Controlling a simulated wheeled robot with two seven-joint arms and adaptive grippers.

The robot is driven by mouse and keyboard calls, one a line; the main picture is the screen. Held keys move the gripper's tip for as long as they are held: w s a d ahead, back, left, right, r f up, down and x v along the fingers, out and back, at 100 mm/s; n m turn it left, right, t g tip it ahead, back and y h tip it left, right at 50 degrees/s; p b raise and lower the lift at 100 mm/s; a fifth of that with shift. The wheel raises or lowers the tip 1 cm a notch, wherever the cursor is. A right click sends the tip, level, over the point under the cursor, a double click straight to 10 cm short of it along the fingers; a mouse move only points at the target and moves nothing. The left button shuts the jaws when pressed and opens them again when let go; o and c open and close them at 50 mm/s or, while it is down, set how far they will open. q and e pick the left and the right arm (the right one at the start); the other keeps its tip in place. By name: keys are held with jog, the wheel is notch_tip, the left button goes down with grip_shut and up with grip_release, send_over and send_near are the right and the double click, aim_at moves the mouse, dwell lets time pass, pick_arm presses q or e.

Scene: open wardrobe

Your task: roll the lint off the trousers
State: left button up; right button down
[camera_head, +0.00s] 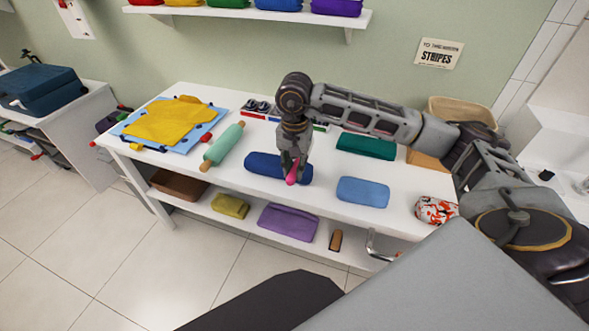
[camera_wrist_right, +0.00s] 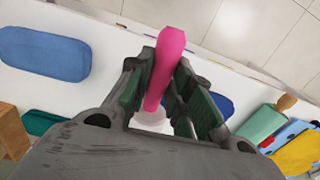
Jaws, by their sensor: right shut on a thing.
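My right gripper (camera_head: 292,164) is shut on the pink handle of a lint roller (camera_head: 292,175). In the right wrist view the pink handle (camera_wrist_right: 171,60) stands between the fingers, with a pale roller end (camera_wrist_right: 151,116) partly hidden by the gripper. The gripper is over a dark blue folded cloth (camera_head: 262,164) on the white table, perhaps the trousers. In the right wrist view only a sliver of this cloth (camera_wrist_right: 223,104) shows behind the fingers. I cannot tell whether the roller touches it, and no lint is visible. My left gripper is not in view.
A light blue folded cloth (camera_head: 362,191), a teal one (camera_head: 366,145) and a patterned red-white bundle (camera_head: 436,209) lie to the right. A mint rolling pin (camera_head: 224,144) and yellow cloth (camera_head: 168,121) lie left. The lower shelf holds a purple bundle (camera_head: 287,222).

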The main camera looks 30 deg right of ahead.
jog(key=shift+r+p, duration=0.5)
jog(key=shift+r, duration=0.75)
